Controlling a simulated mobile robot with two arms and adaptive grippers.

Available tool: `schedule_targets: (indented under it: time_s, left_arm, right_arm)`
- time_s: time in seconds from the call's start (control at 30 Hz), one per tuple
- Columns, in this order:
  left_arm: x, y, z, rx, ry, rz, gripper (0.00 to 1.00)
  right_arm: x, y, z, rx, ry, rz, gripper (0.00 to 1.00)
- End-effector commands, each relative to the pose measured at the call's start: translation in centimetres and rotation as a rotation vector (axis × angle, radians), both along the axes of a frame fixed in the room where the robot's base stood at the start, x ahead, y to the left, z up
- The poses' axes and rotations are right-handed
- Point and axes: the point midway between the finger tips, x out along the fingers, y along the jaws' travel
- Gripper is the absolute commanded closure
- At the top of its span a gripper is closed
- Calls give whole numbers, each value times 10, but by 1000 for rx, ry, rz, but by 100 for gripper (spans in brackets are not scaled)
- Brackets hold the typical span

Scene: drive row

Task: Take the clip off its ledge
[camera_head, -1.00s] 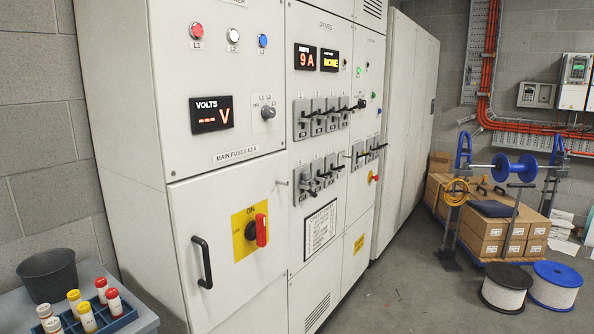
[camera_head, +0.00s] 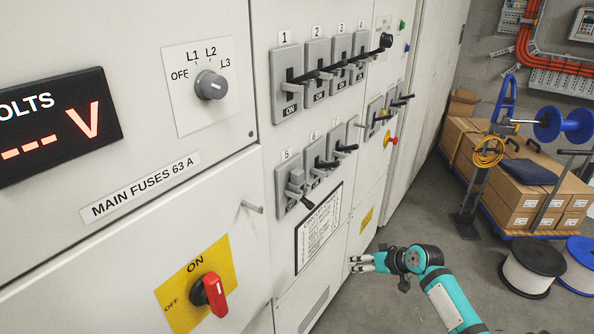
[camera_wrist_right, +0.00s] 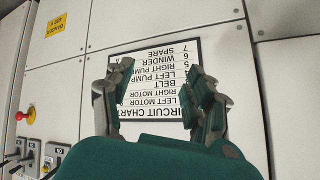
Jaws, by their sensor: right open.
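I cannot clearly make out a clip or its ledge in either view. A small grey blocky piece (camera_head: 296,179) stands out from switch 5 in the head view, but I cannot tell whether it is the clip. My right gripper (camera_head: 355,264) is low in front of the cabinet, below and to the right of that switch. In the right wrist view its two fingers (camera_wrist_right: 160,90) are apart with nothing between them. The circuit chart (camera_wrist_right: 155,72) shows upside down behind them. My left gripper is out of view.
Rows of numbered switches with dark levers (camera_head: 338,68) stick out of the cabinet. A short peg (camera_head: 252,207) and a red rotary handle (camera_head: 211,294) also stand out. Cable reels (camera_head: 532,268) and a trolley of boxes (camera_head: 530,175) stand at right. Some floor is clear.

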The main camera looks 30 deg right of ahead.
Motion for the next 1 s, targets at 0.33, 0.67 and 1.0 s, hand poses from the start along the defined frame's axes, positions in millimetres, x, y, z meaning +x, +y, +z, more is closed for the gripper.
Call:
schedule_targets:
  time_s: [0.33,0.67,1.0]
  left_arm:
    - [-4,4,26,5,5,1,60]
    - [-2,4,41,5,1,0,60]
    - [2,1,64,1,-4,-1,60]
  right_arm:
    - [-11,54,313,-137,-373,397,44]
    - [-1,86,339,-179,-412,487,44]
    - [61,110,311,-178,-413,484,44]
